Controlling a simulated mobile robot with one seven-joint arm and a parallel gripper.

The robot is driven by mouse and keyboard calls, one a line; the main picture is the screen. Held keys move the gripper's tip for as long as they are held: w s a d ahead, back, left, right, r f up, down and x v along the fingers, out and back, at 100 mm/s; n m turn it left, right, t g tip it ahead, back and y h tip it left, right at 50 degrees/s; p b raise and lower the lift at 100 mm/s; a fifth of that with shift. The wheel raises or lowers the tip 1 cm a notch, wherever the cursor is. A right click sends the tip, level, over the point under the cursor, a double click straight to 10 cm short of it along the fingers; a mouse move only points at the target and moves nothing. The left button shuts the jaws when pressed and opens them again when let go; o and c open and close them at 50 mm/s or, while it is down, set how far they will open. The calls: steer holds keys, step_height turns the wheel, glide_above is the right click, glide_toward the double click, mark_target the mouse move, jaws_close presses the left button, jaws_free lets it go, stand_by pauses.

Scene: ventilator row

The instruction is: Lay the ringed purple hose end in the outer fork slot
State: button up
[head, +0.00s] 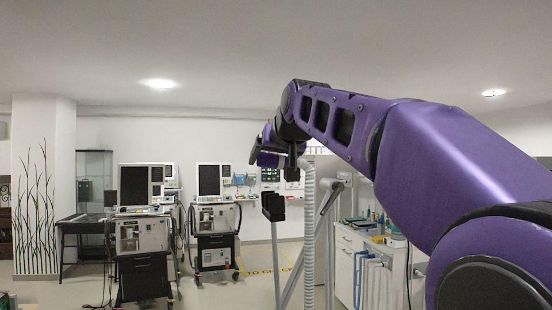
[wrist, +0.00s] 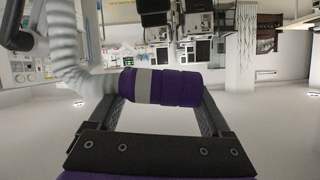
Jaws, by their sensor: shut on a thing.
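In the wrist view my gripper (wrist: 160,100) is shut on the purple hose end (wrist: 178,87), which lies crosswise between the two fingers. A light grey ring (wrist: 143,86) goes round the hose end near its left part. The pale corrugated hose (wrist: 65,50) bends up and away from its left side. In the head view the hose (head: 308,220) hangs down beside my gripper (head: 292,174); the purple end cannot be made out there. A black fork-like holder (head: 273,207) stands on a thin post, below and left of the gripper. Its separate slots cannot be told apart.
A grey jointed support (head: 332,192) stands close to the right of the hose. A white cabinet (head: 352,265) with bottles and tubes is further right. Two ventilators on carts (head: 140,235) (head: 213,220) stand at the left. Open floor lies between them and the post.

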mark_target(272, 195)
steer(key=shift+a+f+n+h, duration=0.15)
steer(key=shift+f+n+h, duration=0.1)
steer(key=shift+n+h, duration=0.45)
steer(key=shift+f, duration=0.8)
steer(key=shift+d+f+b, duration=0.15)
steer(key=shift+f+b, duration=1.15)
steer(key=shift+f, duration=0.2)
steer(key=shift+d+f+b, duration=0.1)
steer(key=shift+f+b, duration=1.2)
steer(key=shift+f, duration=0.15)
steer(key=shift+f+b, duration=0.3)
steer(key=shift+f, duration=0.35)
steer(key=o, duration=1.4)
steer(key=shift+c, duration=0.2)
steer(key=shift+r, duration=0.15)
steer(key=shift+r, duration=0.1)
